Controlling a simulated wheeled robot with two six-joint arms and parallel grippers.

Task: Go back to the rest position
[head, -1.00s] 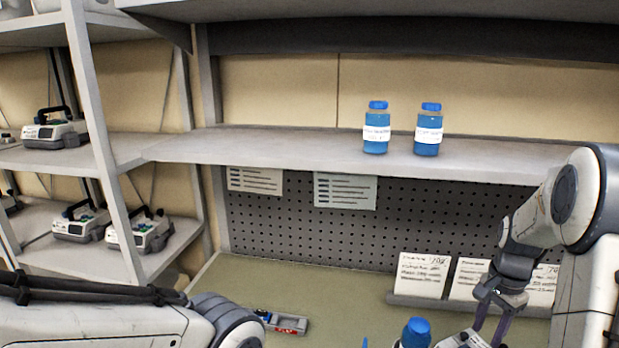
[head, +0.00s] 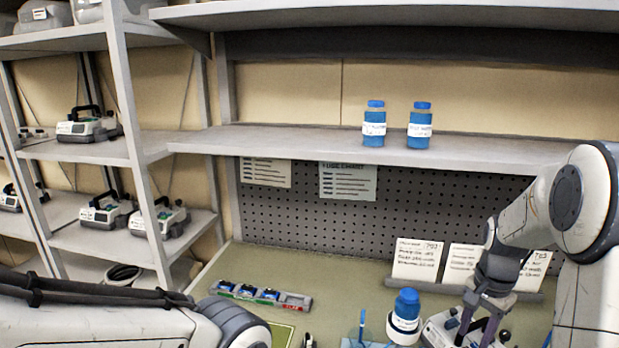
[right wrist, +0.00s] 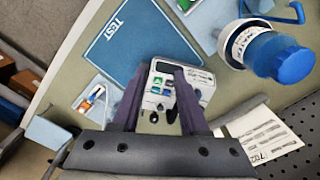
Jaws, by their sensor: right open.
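My right gripper (head: 480,330) is low over the right part of the bench, at a white pump (head: 440,330). In the right wrist view my right gripper (right wrist: 160,95) has its two purple fingers apart, and the pump (right wrist: 170,88) with its dark screen and coloured buttons shows between and beyond them. I cannot tell whether the fingers touch it. My left arm comes in at the lower left, but its gripper is out of view.
A blue-capped bottle (head: 405,318) stands left of the pump; a blue TEST mat (right wrist: 135,45) lies nearby. Card holders (head: 415,260) stand behind. A tray (head: 262,295) lies at bench left. Two blue bottles (head: 374,125) (head: 420,126) stand on the shelf (head: 300,143). Pumps fill the left rack (head: 130,90).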

